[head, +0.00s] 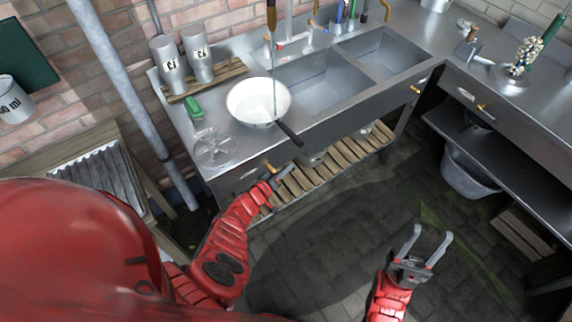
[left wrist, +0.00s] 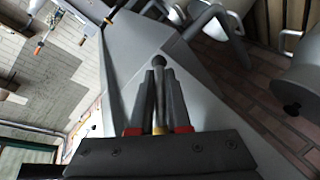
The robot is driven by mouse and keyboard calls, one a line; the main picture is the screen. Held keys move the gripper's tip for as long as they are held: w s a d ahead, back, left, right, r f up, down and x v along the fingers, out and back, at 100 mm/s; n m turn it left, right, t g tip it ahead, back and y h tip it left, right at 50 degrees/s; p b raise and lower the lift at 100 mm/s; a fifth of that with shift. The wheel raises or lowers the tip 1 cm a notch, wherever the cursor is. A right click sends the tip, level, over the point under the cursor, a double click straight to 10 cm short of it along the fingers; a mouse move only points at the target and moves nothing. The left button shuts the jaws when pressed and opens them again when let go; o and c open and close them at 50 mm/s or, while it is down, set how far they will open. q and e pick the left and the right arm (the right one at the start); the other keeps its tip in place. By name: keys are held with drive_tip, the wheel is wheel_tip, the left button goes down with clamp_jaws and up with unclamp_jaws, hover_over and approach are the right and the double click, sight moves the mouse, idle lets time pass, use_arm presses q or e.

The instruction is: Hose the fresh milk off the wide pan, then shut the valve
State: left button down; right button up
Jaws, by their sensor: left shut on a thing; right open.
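The wide pan (head: 246,97), white inside with a dark handle (head: 291,134), sits on the metal counter left of the sink basins. A hanging hose nozzle (head: 272,18) is above it, and a thin stream (head: 274,75) runs down into the pan. I cannot tell milk from the white interior. My left gripper (head: 281,172) is at the counter's front edge below the pan, by a brass valve handle (head: 268,166). In the left wrist view its fingers (left wrist: 160,98) are shut on a slim brass-coloured piece, apparently that handle. My right gripper (head: 426,245) is open and empty above the floor.
Two metal churns (head: 168,65) stand on a wooden rack at the back left. A green brush (head: 194,107) and a round wire item (head: 215,149) lie left of the pan. Sink basins (head: 322,84) are to the right. A slatted shelf (head: 325,167) is below. The floor between counters is open.

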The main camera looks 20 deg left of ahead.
use_arm(q)
drive_tip(key=shift+s+d+f, duration=0.2)
drive_tip(key=shift+d+f, duration=0.15)
drive_tip(key=shift+d, duration=0.05)
drive_tip(key=c, duration=1)
unclamp_jaws()
drive_tip(key=shift+o, duration=0.6)
drive_tip(key=shift+w+r, duration=0.1)
drive_tip(key=shift+r, duration=0.05)
drive_tip(key=shift+a+r, duration=0.1)
drive_tip(key=shift+a, duration=0.05)
drive_tip(key=shift+s+a+r+p, duration=0.15)
drive_tip(key=shift+s+a+p, duration=0.15)
drive_tip(key=shift+s+p, duration=0.25)
drive_tip(key=v, duration=1.6)
drive_tip(key=shift+d+b, duration=0.2)
drive_tip(key=shift+b, duration=0.15)
